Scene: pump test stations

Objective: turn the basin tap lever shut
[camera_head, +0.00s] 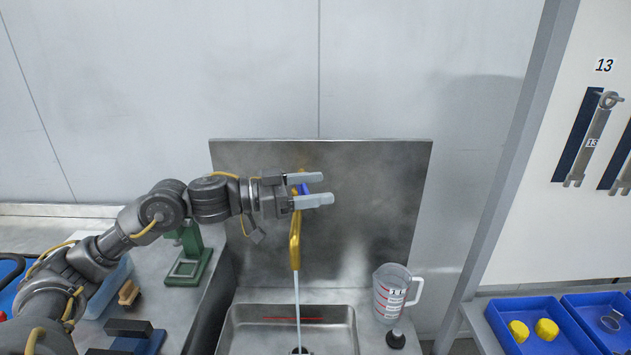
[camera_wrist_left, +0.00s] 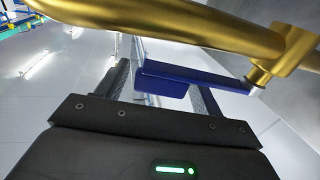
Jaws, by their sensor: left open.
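The brass tap (camera_head: 295,243) stands in front of the steel splashback, and a stream of water (camera_head: 298,300) falls from it into the basin (camera_head: 342,313). The tap's blue lever (camera_head: 303,188) shows between the fingers of my left gripper (camera_head: 318,189), partly hidden by them. My left gripper is open. In the left wrist view the blue lever (camera_wrist_left: 205,77) joins the brass tap body (camera_wrist_left: 200,32) at right and reaches across the space between the two fingers (camera_wrist_left: 160,88). I cannot tell whether either finger touches it. My right gripper is not in view.
A clear measuring jug (camera_head: 390,295) stands right of the basin, with a small black object (camera_head: 396,339) in front. A green stand (camera_head: 189,262) is on the left counter. Blue trays (camera_head: 562,342) are at lower right. The steel splashback (camera_head: 380,210) is close behind the gripper.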

